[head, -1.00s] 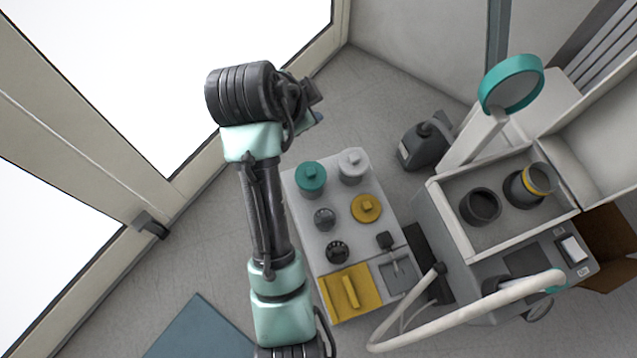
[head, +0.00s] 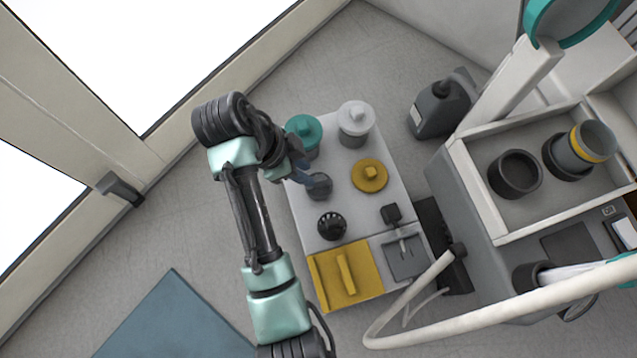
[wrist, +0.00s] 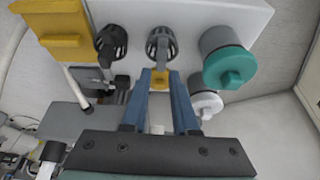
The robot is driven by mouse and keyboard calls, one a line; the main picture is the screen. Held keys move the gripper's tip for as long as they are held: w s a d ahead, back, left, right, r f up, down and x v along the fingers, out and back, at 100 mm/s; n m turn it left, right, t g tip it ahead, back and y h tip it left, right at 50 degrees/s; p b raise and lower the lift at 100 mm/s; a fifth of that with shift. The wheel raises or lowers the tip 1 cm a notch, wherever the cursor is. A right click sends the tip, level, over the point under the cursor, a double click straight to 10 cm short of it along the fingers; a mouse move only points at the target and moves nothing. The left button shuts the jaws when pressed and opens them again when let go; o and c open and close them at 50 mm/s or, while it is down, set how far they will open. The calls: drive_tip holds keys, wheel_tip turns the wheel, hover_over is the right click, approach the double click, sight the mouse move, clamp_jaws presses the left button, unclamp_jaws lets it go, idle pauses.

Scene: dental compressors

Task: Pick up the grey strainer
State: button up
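The grey strainer (head: 319,187) is a small round slotted piece with a knob, set in the white panel. In the wrist view the strainer (wrist: 160,43) lies straight ahead of my gripper (wrist: 160,73), just beyond its fingertips. The two blue fingers are apart with nothing held between them. In the head view my gripper (head: 305,176) is at the strainer's upper left and partly covers its edge. I cannot tell whether a fingertip touches it.
A darker strainer (head: 332,226) sits close by. A teal cap (head: 304,131), a white cap (head: 355,121) and a yellow cap (head: 369,175) surround it on the panel (head: 335,140). A yellow block (head: 345,275) is at the front. A hose (head: 410,290) arches at right.

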sight(317, 179)
drive_tip(key=shift+b+x, duration=2.9)
drive_tip(key=shift+x, duration=0.95)
drive_tip(key=shift+w+r, duration=0.1)
clamp_jaws()
